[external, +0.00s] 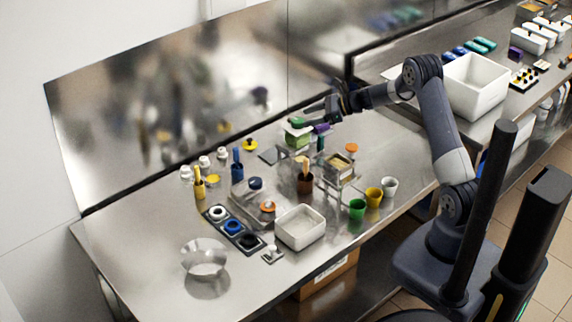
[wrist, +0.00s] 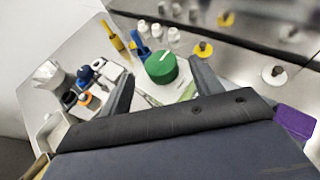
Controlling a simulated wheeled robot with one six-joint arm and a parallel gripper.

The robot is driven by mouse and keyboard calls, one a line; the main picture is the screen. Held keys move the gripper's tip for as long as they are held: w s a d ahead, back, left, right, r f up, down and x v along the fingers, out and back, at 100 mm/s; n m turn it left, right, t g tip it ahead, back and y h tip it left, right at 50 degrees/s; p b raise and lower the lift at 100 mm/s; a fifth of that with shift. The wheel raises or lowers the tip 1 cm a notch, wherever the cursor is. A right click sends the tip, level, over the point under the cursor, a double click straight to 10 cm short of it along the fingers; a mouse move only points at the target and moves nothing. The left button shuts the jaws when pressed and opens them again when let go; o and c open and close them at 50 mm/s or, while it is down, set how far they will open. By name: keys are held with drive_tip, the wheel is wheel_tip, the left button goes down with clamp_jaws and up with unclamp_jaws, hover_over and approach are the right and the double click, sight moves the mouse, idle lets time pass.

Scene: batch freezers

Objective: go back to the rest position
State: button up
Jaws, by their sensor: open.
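My gripper (external: 308,117) is over the back of the steel table, with its arm reaching in from the right. In the wrist view its two fingers (wrist: 163,76) are apart. A round green knob or lid (wrist: 161,67) shows between the fingertips; whether they touch it cannot be told. In the external view the green piece (external: 297,121) is at the fingertips, above a green-and-white container (external: 298,138). The arm is stretched out, not folded over my base.
A purple block (external: 321,129) is close beside the gripper and shows at the right in the wrist view (wrist: 294,121). A large white tub (external: 474,86) is right of the arm.

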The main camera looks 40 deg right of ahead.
sight(298, 120)
drive_tip(key=p+x, duration=0.1)
drive_tip(key=x, duration=0.4)
drive_tip(key=shift+a, duration=0.15)
drive_tip(key=shift+m+t+h+b, duration=0.3)
drive_tip(key=shift+m+t+h, duration=0.2)
drive_tip(key=shift+m, duration=0.1)
drive_tip(key=shift+n+g+y, duration=0.3)
drive_tip(key=shift+n, duration=0.1)
